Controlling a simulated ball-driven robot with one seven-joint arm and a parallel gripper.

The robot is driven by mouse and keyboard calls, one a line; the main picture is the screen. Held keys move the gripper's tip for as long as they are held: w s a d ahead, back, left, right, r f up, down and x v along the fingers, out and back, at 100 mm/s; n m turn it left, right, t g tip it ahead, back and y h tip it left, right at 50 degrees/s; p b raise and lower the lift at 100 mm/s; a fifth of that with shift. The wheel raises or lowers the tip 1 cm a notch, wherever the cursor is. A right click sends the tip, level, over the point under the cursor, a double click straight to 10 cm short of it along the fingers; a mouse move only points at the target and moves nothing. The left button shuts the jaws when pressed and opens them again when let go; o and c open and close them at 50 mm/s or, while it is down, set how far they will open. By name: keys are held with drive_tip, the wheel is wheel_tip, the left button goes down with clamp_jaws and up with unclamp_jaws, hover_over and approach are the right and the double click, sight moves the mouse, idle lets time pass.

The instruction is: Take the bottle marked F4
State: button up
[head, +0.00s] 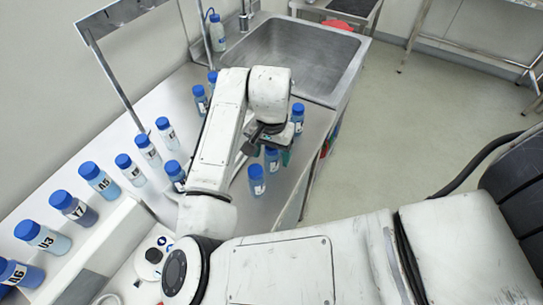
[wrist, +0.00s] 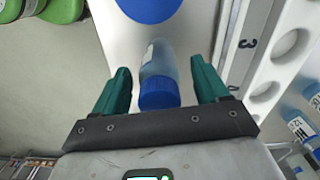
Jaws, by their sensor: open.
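I cannot read the mark F4 on any bottle. My gripper (head: 276,146) is over the counter among a few small blue-capped bottles in the head view. One bottle (head: 257,181) stands just left of and below it, another (head: 298,113) above it to the right, and a third (head: 272,160) is partly hidden by it. In the wrist view my gripper (wrist: 160,72) is open, its green fingers on either side of a blue-capped bottle (wrist: 159,91). A gap shows on both sides. That bottle's label is turned away and unreadable.
A row of blue-capped bottles, including A6, U3 (head: 42,238), Y7 (head: 73,208) and A5 (head: 99,180), lines the counter's left. A steel sink (head: 290,60) is behind. The wrist view shows a white rack with round holes (wrist: 271,50) at right and green items (wrist: 62,10) at left.

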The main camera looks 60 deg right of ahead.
drive_tip(key=shift+f, duration=0.15)
drive_tip(key=c, duration=1.2)
